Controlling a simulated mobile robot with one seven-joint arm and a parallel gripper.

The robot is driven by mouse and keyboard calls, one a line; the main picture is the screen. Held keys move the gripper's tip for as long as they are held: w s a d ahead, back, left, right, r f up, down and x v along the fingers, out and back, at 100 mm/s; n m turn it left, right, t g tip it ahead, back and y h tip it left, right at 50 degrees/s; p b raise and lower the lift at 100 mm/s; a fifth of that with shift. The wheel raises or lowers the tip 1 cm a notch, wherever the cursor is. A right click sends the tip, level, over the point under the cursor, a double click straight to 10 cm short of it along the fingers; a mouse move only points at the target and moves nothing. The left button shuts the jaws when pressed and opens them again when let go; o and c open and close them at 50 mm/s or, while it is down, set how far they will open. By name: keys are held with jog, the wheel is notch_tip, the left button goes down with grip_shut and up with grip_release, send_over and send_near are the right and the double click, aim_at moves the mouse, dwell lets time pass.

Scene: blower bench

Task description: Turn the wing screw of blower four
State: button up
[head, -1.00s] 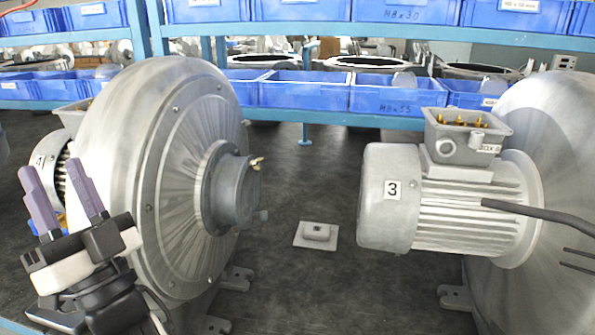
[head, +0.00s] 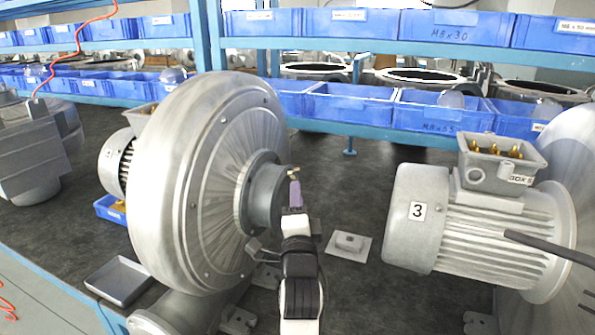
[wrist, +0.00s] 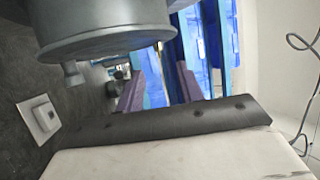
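Blower four (head: 205,190) is the large round grey casing at the left in the head view. Its motor (head: 118,163) shows behind, with a label too small to read clearly now. A small brass wing screw (head: 293,171) sits on the rim of its round hub (head: 266,193). In the wrist view the hub (wrist: 110,25) fills the upper left and a bit of brass (wrist: 158,46) shows at its edge. My gripper (head: 295,186) points up just below the wing screw. Its purple fingers stand apart in the wrist view (wrist: 160,88), with nothing seen between them.
Blower three's motor (head: 430,217) with an open terminal box (head: 500,160) stands to the right. A small pale plate (head: 348,246) lies on the dark bench between. A grey tray (head: 120,280) is at the front left. Shelves with blue bins (head: 350,104) run behind.

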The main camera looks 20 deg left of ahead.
aim_at(296, 178)
jog(key=p+x, duration=0.2)
jog(key=x, duration=0.4)
jog(key=shift+w+r, duration=0.1)
grip_shut()
